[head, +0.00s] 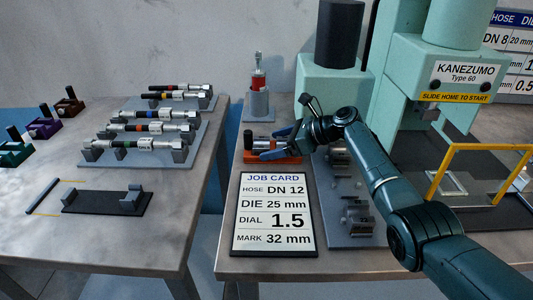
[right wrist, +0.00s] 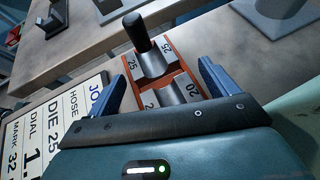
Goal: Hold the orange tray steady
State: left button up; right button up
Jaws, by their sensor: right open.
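The orange tray (head: 288,160) lies on the right bench, just behind the job card. In the right wrist view the tray (right wrist: 131,67) holds grey die blocks (right wrist: 155,68) marked with numbers, one with an upright black handle (right wrist: 138,31). My right gripper (head: 272,144) is over the tray with its blue fingers apart. In the right wrist view the open gripper (right wrist: 163,70) has one finger on each side of the tray, and gaps seem to show beside it. The palm hides the tray's near end. My left gripper is not in view.
The job card (head: 275,213) lies in front of the tray. A grey plate with metal fittings (head: 357,216) is to its right, a cup with a red-banded tool (head: 258,98) behind. The green press (head: 455,75) stands right. A gap separates the left bench (head: 110,240).

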jog(key=shift+c, duration=0.4)
jog(key=c, duration=0.4)
jog(key=c, duration=1)
jog(key=shift+f, duration=0.1)
dwell(1.0)
